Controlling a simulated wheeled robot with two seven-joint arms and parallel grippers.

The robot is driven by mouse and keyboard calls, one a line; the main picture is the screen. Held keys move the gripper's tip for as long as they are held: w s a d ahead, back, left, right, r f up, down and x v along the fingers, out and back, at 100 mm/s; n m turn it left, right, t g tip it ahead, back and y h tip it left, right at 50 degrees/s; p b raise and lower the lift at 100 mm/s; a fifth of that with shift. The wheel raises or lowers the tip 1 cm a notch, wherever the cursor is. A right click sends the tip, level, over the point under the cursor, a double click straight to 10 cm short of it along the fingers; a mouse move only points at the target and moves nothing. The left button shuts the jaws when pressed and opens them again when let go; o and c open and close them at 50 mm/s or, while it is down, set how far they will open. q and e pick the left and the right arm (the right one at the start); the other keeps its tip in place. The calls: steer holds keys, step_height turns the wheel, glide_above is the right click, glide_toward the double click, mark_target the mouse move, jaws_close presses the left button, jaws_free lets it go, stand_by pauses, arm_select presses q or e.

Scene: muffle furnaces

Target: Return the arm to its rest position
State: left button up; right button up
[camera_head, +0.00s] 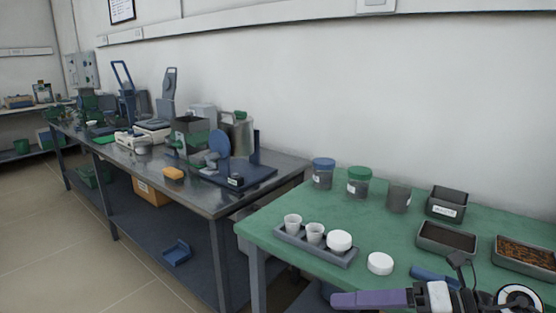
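My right arm comes in at the bottom right corner, over the front of the green table (274,213). The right gripper (370,300) shows as a purple piece pointing left, low in the view. Its lower part is cut off by the frame edge, so I cannot tell whether it is open or shut, and nothing is visibly held. My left gripper is not in view.
A grey tray (290,237) with white crucibles stands on the green table beside a loose white lid (380,264). Jars (358,182) and dark bins (445,238) stand behind. A blue item (430,274) lies near my arm. A metal bench (285,167) with equipment stands left.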

steer(key=s+d+f+m+t+h+p, duration=0.15)
steer(key=f+m+t+h, duration=0.45)
steer(key=m, duration=0.7)
steer(key=s+f+m+t+h, duration=0.2)
steer(key=f+m+t, duration=0.2)
steer(key=f+m, duration=0.7)
steer(key=s+a+f+m+g+h, duration=0.1)
steer(key=s+f+m+g, duration=0.5)
steer(key=s, duration=0.9)
step_height(320, 180, down, 5)
steer(key=m+h, duration=0.1)
steer(key=m, duration=0.2)
steer(key=shift+m+h, duration=0.4)
